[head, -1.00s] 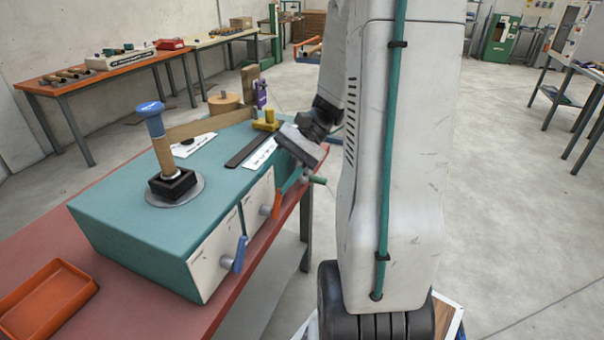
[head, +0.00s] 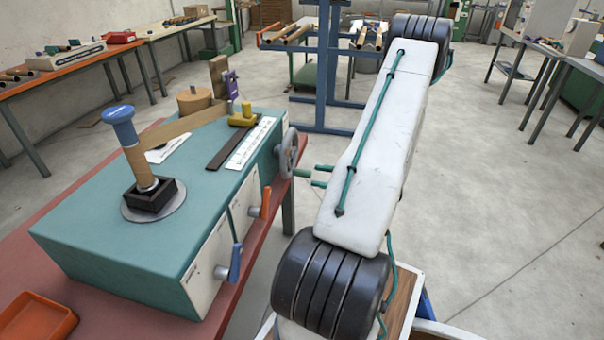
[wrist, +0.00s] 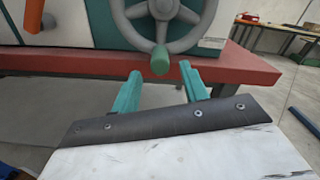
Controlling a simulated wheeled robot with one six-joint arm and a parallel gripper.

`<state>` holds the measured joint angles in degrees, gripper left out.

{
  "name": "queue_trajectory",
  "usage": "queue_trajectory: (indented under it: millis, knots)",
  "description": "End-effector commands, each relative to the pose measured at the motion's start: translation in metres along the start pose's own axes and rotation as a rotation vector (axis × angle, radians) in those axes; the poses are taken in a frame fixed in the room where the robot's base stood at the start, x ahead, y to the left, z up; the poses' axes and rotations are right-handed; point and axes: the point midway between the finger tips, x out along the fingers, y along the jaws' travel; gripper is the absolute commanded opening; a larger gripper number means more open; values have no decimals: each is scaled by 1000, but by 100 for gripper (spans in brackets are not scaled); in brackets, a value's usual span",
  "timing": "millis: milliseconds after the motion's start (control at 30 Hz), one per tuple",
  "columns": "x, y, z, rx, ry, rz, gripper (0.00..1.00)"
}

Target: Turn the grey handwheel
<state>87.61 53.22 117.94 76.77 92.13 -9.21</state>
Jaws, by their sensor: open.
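The grey handwheel (head: 289,152) is on the right end of the teal winder (head: 85,222), with a green handle (head: 301,173) sticking out from its lower rim. In the wrist view the wheel (wrist: 162,12) is at the top, cut off by the frame, and its green knob (wrist: 160,60) hangs at the bottom of the rim. My gripper (wrist: 159,72) is open. Its two teal fingers point toward the knob, one on each side in the picture; whether the knob lies between them in depth is unclear. In the head view my gripper (head: 322,175) is just right of the handle.
An orange lever (head: 265,203) and a blue lever (head: 235,263) stick out of the winder's front. The red table (wrist: 235,65) edge runs under the wheel. An orange tray (head: 38,320) lies at the left front. A blue rack (head: 328,80) stands behind; open floor lies right.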

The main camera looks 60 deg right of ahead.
Motion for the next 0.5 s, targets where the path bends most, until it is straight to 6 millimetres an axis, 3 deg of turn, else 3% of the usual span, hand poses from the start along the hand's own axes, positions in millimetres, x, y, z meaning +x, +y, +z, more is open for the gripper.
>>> queue_trajectory:
  millis: [300,500]
  knots:
    - [48,0,0,0,0,4,44]
    - [57,1,1,0,0,5,44]
